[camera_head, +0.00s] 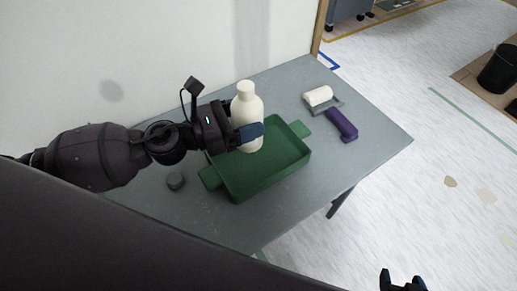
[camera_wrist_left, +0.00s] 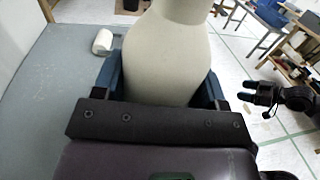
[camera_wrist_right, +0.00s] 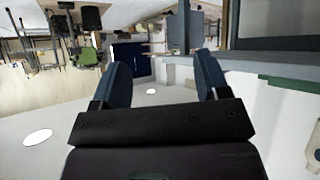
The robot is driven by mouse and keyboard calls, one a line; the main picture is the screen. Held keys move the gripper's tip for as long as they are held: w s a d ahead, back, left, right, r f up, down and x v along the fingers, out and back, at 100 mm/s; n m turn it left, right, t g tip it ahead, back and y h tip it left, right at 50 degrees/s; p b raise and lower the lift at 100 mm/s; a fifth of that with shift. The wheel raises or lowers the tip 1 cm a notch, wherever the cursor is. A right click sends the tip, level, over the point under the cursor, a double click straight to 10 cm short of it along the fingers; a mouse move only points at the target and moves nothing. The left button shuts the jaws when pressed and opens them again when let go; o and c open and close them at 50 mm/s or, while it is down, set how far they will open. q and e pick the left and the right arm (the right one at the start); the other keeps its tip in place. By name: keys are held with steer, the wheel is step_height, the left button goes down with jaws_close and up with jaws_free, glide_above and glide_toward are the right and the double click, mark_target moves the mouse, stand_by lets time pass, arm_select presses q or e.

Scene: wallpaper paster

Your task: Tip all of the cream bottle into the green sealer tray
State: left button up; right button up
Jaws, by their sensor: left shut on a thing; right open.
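The cream bottle (camera_head: 247,108) is upright at the back left part of the green sealer tray (camera_head: 267,182) in the head view. My left gripper (camera_head: 250,132) is shut around the bottle's body. The bottle also fills the middle of the left wrist view (camera_wrist_left: 165,55), between the two blue fingers. Whether its base touches the tray floor is hidden. The tray lies on the grey table (camera_head: 205,222) with its open top up. My right gripper (camera_head: 403,284) is open and empty, low at the right, away from the table; its spread fingers show in the right wrist view (camera_wrist_right: 160,88).
A paint roller with a white sleeve (camera_head: 318,96) and a purple handle (camera_head: 342,125) lies on the table right of the tray. A wall stands behind the table. A black bin (camera_head: 497,70) stands far right.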

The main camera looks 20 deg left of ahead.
arm_select(q)
steer(key=shift+s+d+f+m+g+h+b, duration=0.1)
steer(key=shift+s+f+m+g+h+b, duration=0.05)
steer(key=shift+s+f+m+g+h, duration=0.35)
steer(key=shift+s+d+f+m+g+h+b, duration=0.15)
steer(key=shift+s+m+g+h, duration=0.15)
steer(key=shift+g, duration=0.3)
steer(key=shift+s+a+f+m+g+h, duration=0.1)
steer(key=shift+s+f+m+g+h, duration=0.1)
steer(key=shift+f+m+g+h, duration=0.15)
steer(key=s+a+f+m+g+h+b, duration=0.1)
steer(key=s+f+m+g+h+b, duration=0.1)
steer(key=g, duration=0.5)
steer(key=s+f+m, duration=0.1)
steer(key=s+m, duration=0.1)
steer(key=s, duration=0.1)
steer(key=shift+f+m, duration=0.2)
steer(key=shift+m, duration=0.15)
